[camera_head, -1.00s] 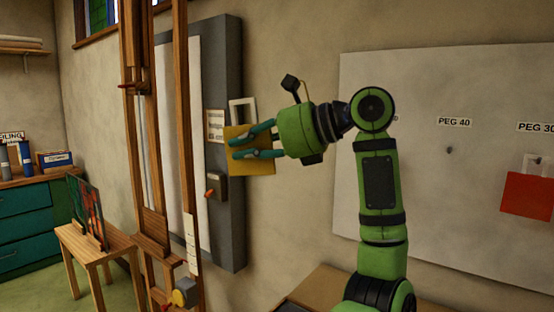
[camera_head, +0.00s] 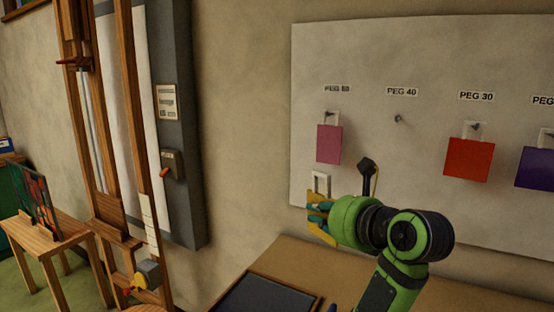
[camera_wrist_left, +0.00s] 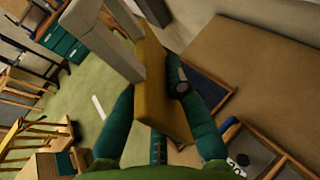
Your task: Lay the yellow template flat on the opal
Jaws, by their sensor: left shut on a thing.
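My left gripper (camera_head: 318,214) is shut on the yellow template (camera_head: 313,197), low in front of the pegboard. The fingers hide most of the template in the head view. Its pale loop handle (camera_head: 320,181) stands up above the fingers. I cannot make out the opal for certain. My right gripper is not in view.
A brown bench (camera_head: 290,262) lies below the gripper, with a dark framed panel (camera_head: 262,292) on it. The white pegboard (camera_head: 400,150) holds pink (camera_head: 328,145), red (camera_head: 468,160) and purple (camera_head: 538,168) templates. A wooden easel (camera_head: 139,120) stands left.

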